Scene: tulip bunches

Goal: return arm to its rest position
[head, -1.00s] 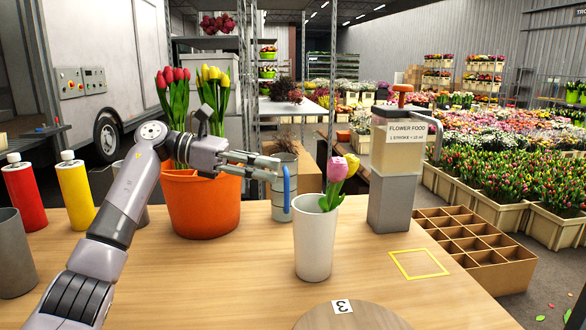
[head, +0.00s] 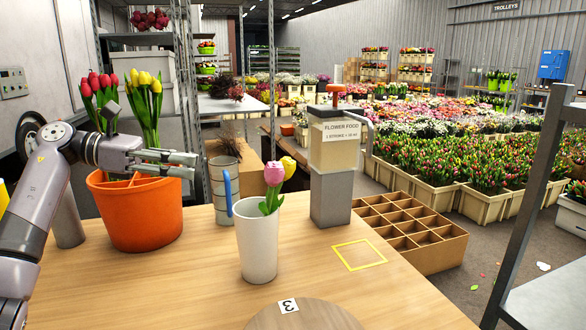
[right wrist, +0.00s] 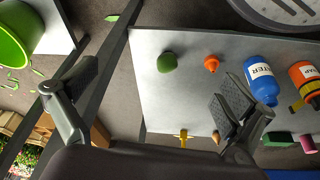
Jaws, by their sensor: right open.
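My left gripper (head: 194,165) is in the head view, in front of the tulips and over the rim of the orange bucket (head: 140,222). Its two fingers point right with a gap between them, and nothing shows in it. It is left of the grey jug's blue handle (head: 228,193). My right gripper (right wrist: 155,98) shows only in the right wrist view. Its fingers are wide apart and empty, over a grey table (right wrist: 185,95) and the floor.
A white vase (head: 257,245) with a pink and a yellow tulip stands on the wooden table, near the flower food dispenser (head: 333,165). In the right wrist view a blue bottle (right wrist: 262,82) and an orange bottle (right wrist: 305,80) lie near the right finger.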

